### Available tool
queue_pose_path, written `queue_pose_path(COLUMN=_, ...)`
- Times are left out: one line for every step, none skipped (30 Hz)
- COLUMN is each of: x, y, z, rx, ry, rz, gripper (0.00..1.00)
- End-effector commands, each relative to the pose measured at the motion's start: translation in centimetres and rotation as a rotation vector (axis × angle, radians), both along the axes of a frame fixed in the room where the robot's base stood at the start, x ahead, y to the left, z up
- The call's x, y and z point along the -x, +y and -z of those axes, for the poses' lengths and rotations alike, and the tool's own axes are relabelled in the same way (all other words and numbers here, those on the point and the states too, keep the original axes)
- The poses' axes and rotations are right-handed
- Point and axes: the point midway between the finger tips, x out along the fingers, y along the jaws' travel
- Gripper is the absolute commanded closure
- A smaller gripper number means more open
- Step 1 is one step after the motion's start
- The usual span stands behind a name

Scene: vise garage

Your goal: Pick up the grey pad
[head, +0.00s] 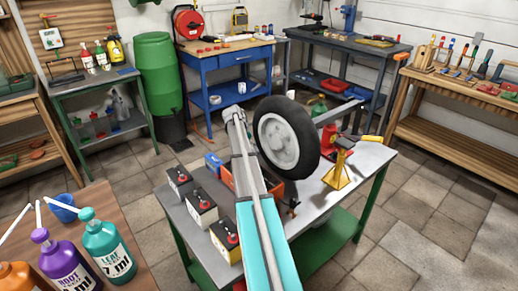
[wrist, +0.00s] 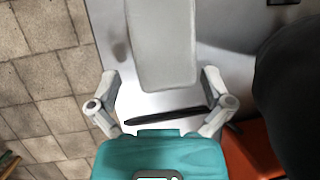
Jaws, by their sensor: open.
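The grey pad (wrist: 162,45), a long pale slab with rounded corners, shows in the wrist view. Its near end lies between the fingers, and its far end runs out of the top of the picture. My gripper (wrist: 160,76) is open, one finger on each side of the pad with a gap on both sides. I cannot tell its height over the pad. In the head view my gripper (head: 235,115) is at the far left edge of the central bench, left of the wheel. I cannot make out the pad there; my arm covers that area.
A wheel with a black tyre (head: 287,137) stands close right of my gripper. An orange box (head: 226,176) lies beside my arm. Several batteries (head: 201,206) line the bench's left side. A yellow stand (head: 338,170) is at right. A thin dark strip (wrist: 165,116) crosses below the pad.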

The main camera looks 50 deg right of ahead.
Motion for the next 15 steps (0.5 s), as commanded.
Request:
queue_pose_path(x=0.3, y=-0.7, z=0.0, rx=0.000, ry=0.000, rz=0.001, gripper=0.00)
queue_pose_path(x=0.5, y=-1.0, z=0.0, rx=0.000, ry=0.000, rz=0.000, gripper=0.00)
queue_pose_path(x=0.8, y=-1.5, z=0.0, rx=0.000, ry=0.001, rz=0.000, gripper=0.00)
queue_pose_path(x=1.0, y=-1.9, z=0.0, rx=0.000, ry=0.001, rz=0.001, gripper=0.00)
queue_pose_path(x=1.0, y=-1.8, z=0.5, rx=0.000, ry=0.000, rz=0.000, gripper=0.00)
queue_pose_path(x=1.0, y=-1.8, z=0.8, rx=0.000, ry=0.000, rz=-0.001, gripper=0.00)
queue_pose_path(x=1.0, y=-1.8, z=0.9, rx=0.000, ry=0.000, rz=-0.001, gripper=0.00)
queue_pose_path(x=1.0, y=-1.9, z=1.0, rx=0.000, ry=0.000, rz=-0.001, gripper=0.00)
queue_pose_path(x=1.1, y=-1.9, z=1.1, rx=0.000, ry=0.000, rz=-0.001, gripper=0.00)
queue_pose_path(x=1.1, y=-1.9, z=1.1, rx=0.000, ry=0.000, rz=-0.001, gripper=0.00)
queue_pose_path(x=1.1, y=-2.0, z=1.2, rx=0.000, ry=0.000, rz=-0.001, gripper=0.00)
queue_pose_path(x=1.1, y=-2.0, z=1.2, rx=0.000, ry=0.000, rz=-0.001, gripper=0.00)
queue_pose_path(x=1.1, y=-2.0, z=1.2, rx=0.000, ry=0.000, rz=-0.001, gripper=0.00)
queue_pose_path(x=1.1, y=-2.0, z=1.1, rx=0.000, ry=0.000, rz=-0.001, gripper=0.00)
queue_pose_path(x=1.1, y=-1.9, z=1.1, rx=0.000, ry=0.000, rz=-0.001, gripper=0.00)
